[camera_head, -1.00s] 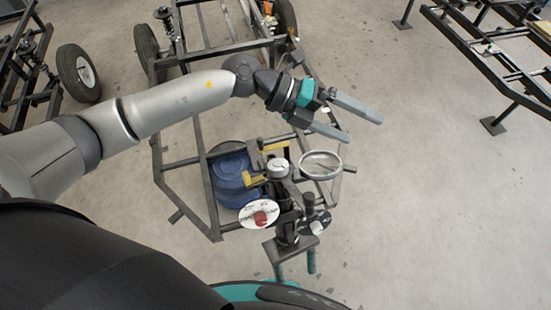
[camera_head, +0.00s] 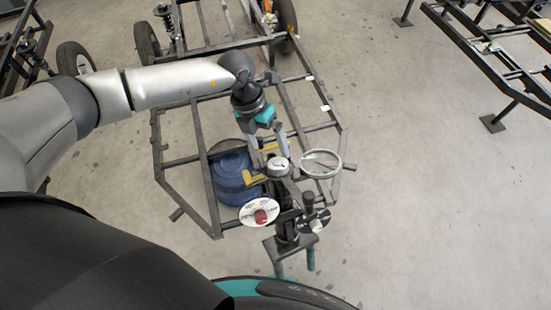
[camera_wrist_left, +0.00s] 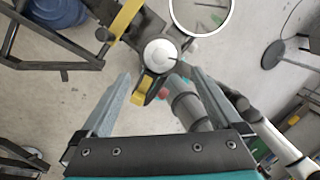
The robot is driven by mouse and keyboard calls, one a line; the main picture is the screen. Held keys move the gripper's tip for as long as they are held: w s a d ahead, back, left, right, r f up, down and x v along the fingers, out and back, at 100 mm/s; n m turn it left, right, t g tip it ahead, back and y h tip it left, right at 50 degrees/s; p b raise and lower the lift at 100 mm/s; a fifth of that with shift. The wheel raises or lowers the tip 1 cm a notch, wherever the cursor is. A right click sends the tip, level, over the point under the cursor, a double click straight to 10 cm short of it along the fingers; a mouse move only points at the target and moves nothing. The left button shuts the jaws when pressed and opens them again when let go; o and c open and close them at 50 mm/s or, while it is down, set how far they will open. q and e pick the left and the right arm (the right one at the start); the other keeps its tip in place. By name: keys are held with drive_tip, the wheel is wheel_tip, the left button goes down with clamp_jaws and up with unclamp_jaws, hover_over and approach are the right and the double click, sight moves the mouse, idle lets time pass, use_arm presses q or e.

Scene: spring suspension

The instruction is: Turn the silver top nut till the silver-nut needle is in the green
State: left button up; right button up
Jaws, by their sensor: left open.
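The silver top nut (camera_head: 278,166) is a small round pale cap with a dark mark, on top of the upright suspension stand. It also shows in the left wrist view (camera_wrist_left: 160,52). My left gripper (camera_head: 272,151) is open and points down at the nut from behind. In the left wrist view its fingers (camera_wrist_left: 155,76) are spread wide, with the nut ahead between and beyond their tips, apparently not touched. A white dial with a red centre (camera_head: 259,212) and a dark-and-white dial (camera_head: 316,220) sit lower on the stand. Their needles are too small to read. My right gripper is not in view.
A silver-rimmed round glass (camera_head: 321,163) stands close right of the nut. Yellow brackets (camera_head: 256,179) are close on its left. A blue drum (camera_head: 230,176) and a dark metal frame (camera_head: 163,179) lie behind. Open floor (camera_head: 420,220) is at the right.

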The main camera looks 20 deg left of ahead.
sight(277, 164)
use_arm(q)
drive_tip(key=x, duration=0.7)
drive_tip(key=shift+c, duration=0.4)
drive_tip(key=c, duration=1.3)
drive_tip(key=shift+w, duration=0.1)
idle(0.4)
drive_tip(key=o, duration=1.4)
drive_tip(key=v, duration=1.5)
drive_tip(key=shift+r, duration=0.1)
drive_tip(key=shift+a, duration=0.1)
